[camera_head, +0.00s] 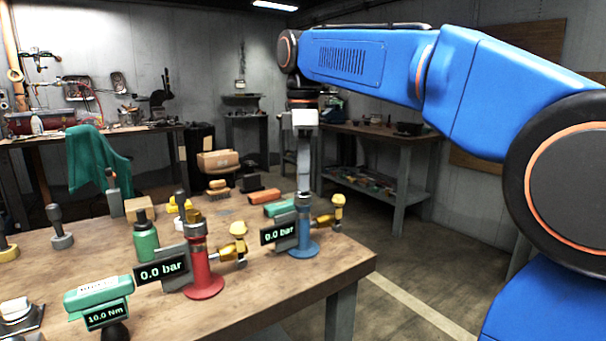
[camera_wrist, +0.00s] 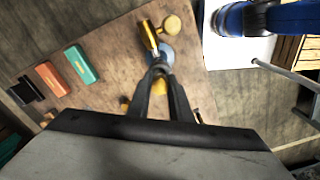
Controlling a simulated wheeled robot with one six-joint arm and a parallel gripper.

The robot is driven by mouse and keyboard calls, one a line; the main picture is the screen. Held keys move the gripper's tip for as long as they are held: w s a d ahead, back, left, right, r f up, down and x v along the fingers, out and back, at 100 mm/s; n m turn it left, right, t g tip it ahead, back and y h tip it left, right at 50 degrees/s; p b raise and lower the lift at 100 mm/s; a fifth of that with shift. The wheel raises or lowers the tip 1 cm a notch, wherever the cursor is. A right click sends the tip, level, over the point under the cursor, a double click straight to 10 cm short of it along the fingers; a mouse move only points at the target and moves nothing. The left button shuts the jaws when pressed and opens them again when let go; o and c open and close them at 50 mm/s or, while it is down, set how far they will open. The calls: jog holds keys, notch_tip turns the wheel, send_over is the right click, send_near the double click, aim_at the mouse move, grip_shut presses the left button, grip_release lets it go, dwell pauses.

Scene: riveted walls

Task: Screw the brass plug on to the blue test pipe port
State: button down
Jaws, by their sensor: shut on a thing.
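The blue test pipe (camera_head: 303,241) stands upright on a round blue base near the table's right edge, with a brass valve (camera_head: 329,219) on its right side. In the wrist view its blue base (camera_wrist: 168,54) shows just beyond my fingertips, beside the valve (camera_wrist: 150,36). My gripper (camera_head: 303,198) points straight down at the top of this pipe. In the wrist view my gripper (camera_wrist: 160,70) has its fingertips close together, shut on the brass plug. The plug itself is largely hidden by the fingers, and I cannot tell how it sits on the port.
A red pipe (camera_head: 199,264) with a brass top and valve stands left of the blue one. Displays reading 0.0 bar (camera_head: 279,232) stand beside both pipes. A green 10.0 Nm tool (camera_head: 98,296), a green bottle (camera_head: 146,238) and coloured blocks (camera_head: 265,196) share the table.

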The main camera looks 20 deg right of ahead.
jog(key=shift+f, duration=0.2)
dwell(2.7)
jog(key=shift+r, duration=0.2)
jog(key=shift+f, duration=0.55)
dwell(0.9)
jog(key=shift+r, duration=0.25)
